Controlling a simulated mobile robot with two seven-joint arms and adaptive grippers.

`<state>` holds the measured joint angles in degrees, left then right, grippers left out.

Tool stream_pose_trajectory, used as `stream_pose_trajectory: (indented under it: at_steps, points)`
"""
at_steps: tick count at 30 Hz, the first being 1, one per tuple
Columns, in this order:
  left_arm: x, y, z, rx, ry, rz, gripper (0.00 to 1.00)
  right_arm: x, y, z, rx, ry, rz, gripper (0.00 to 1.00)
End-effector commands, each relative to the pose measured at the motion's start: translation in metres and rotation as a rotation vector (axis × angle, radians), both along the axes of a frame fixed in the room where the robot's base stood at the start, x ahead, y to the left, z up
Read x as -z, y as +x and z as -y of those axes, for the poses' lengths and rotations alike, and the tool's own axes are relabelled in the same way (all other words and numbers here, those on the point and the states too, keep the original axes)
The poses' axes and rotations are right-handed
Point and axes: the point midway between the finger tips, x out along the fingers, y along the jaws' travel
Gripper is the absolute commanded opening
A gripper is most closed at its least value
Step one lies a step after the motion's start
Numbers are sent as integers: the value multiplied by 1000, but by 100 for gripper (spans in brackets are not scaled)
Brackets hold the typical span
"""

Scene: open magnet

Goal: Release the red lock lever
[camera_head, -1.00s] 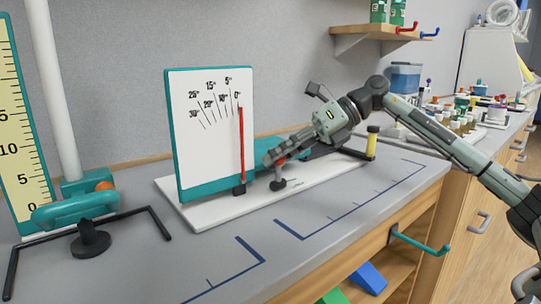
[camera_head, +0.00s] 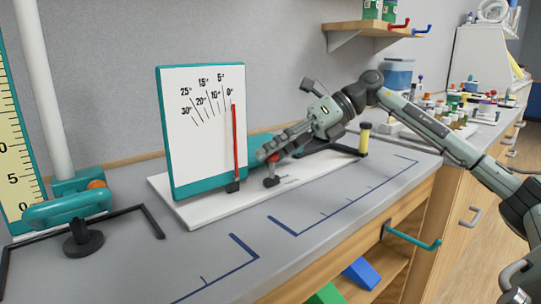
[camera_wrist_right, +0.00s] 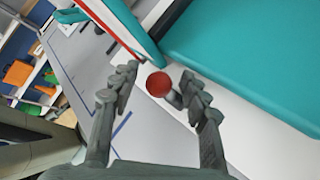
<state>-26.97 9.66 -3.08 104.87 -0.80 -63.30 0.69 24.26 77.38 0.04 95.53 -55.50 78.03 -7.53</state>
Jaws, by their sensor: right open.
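The red lock lever shows in the right wrist view as a round red knob (camera_wrist_right: 159,84), lying between the two finger tips with gaps on either side. In the head view its red part (camera_head: 273,158) shows just under my right gripper (camera_head: 268,151), above a dark foot on the white base. My right gripper (camera_wrist_right: 155,92) is open around the knob, its fingers pointing left along the apparatus in the head view. The dial board (camera_head: 205,130) has a red pointer (camera_head: 236,140) near the 0 mark. My left gripper is in neither view.
The white base plate (camera_head: 205,212) stands on the grey bench. A teal clamp stand (camera_head: 68,205) and yellow ruler (camera_head: 14,150) are at the left. Bottles crowd the back right. The front of the bench is clear.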

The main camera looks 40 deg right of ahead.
Motion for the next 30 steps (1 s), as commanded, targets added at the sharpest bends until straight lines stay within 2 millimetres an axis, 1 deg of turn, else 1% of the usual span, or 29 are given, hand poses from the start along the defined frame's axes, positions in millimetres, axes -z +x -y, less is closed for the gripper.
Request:
stream_pose_trajectory:
  at_steps: [5,12,16,21,30]
  points:
    - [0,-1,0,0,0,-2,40,-15,-12,22,4,-2,-3,46]
    - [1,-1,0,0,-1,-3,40,-44,-33,59,2,1,-1,46]
    - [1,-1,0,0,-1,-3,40,-55,-41,74,1,1,0,46]
    - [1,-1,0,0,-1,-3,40,-61,-47,83,-2,1,-2,46]
    - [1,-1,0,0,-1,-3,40,-62,-47,83,-2,1,-2,46]
